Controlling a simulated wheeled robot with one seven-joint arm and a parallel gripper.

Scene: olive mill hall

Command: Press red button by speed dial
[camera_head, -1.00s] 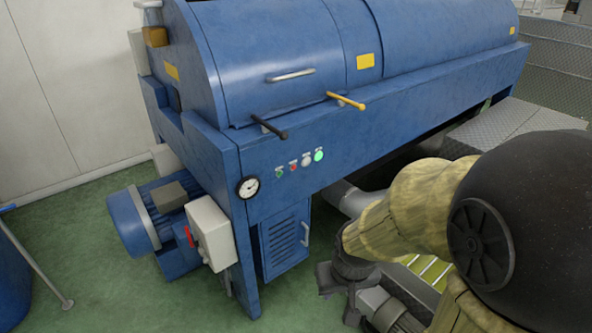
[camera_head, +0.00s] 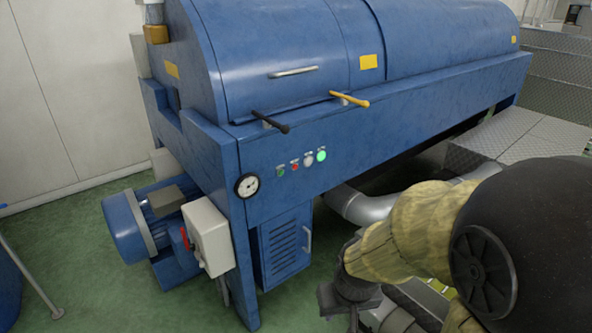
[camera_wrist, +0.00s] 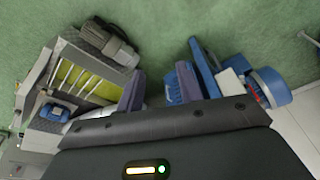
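The red button (camera_head: 294,165) is a small red dot on the blue machine's front beam, in a short row with a dark green button (camera_head: 281,170), a pale one (camera_head: 308,160) and a lit green one (camera_head: 321,155). The speed dial (camera_head: 247,186) is a round white-faced gauge with a dark rim, left of and below the row. My gripper (camera_head: 341,302) hangs low at the right of the machine's cabinet, below the buttons and touching none. In the wrist view my gripper (camera_wrist: 160,88) has its two fingers apart with nothing held. The buttons are not discernible there.
A black-knobbed lever (camera_head: 270,122) and a yellow lever (camera_head: 349,98) stick out above the buttons. A blue motor (camera_head: 125,227) and a white box with a red switch (camera_head: 208,236) stand at lower left. A grey pipe (camera_head: 362,205) runs under the machine. Green floor lies in front.

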